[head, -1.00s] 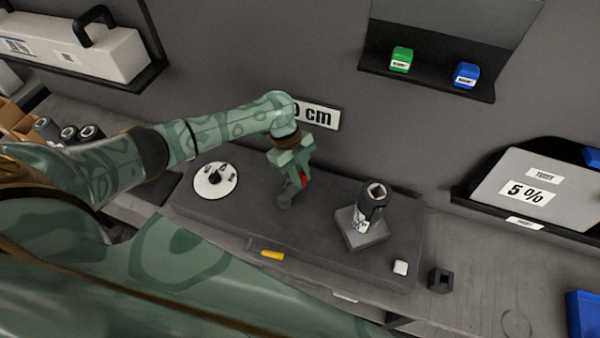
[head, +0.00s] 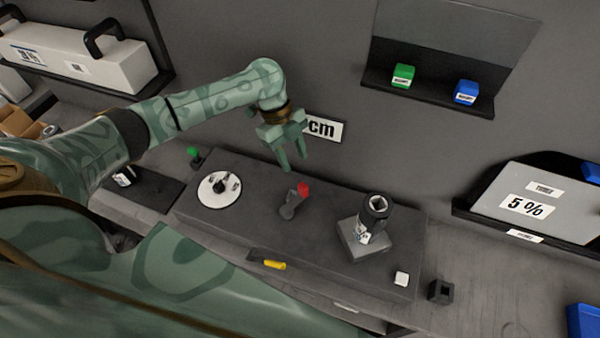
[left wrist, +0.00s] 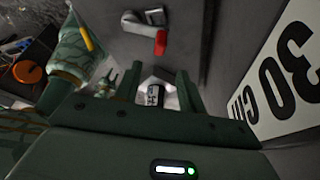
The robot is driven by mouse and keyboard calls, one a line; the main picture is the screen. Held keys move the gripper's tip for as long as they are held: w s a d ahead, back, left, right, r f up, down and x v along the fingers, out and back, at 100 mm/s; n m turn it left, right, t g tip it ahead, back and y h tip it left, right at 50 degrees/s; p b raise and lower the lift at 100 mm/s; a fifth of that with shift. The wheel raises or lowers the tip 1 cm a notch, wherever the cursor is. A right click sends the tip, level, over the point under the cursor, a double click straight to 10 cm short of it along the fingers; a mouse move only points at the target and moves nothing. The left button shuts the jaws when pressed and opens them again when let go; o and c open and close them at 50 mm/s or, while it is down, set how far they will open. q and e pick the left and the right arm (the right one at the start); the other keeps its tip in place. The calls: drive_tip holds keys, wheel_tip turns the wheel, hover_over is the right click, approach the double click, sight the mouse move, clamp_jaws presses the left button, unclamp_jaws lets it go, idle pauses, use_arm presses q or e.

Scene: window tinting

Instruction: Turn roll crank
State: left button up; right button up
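The roll crank (head: 290,207) is a grey arm with a red knob (head: 303,189) on the dark box. It also shows in the left wrist view, where its red handle (left wrist: 161,42) is beyond my fingers. My left gripper (head: 294,161) is open and empty, above the crank and apart from it. In the left wrist view its two fingers (left wrist: 157,85) stand wide apart. The dark roll (head: 375,212) stands upright in a square holder to the right. Small green fingers of mine, apparently the right gripper, show in the left wrist view; their state is unclear.
A white dial (head: 219,190) lies left of the crank on the box. A cm sign (head: 325,129) hangs on the wall behind my left gripper.

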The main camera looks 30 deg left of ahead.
use_arm(q)
drive_tip(key=v, duration=0.6)
drive_tip(key=shift+r, duration=0.15)
idle(0.6)
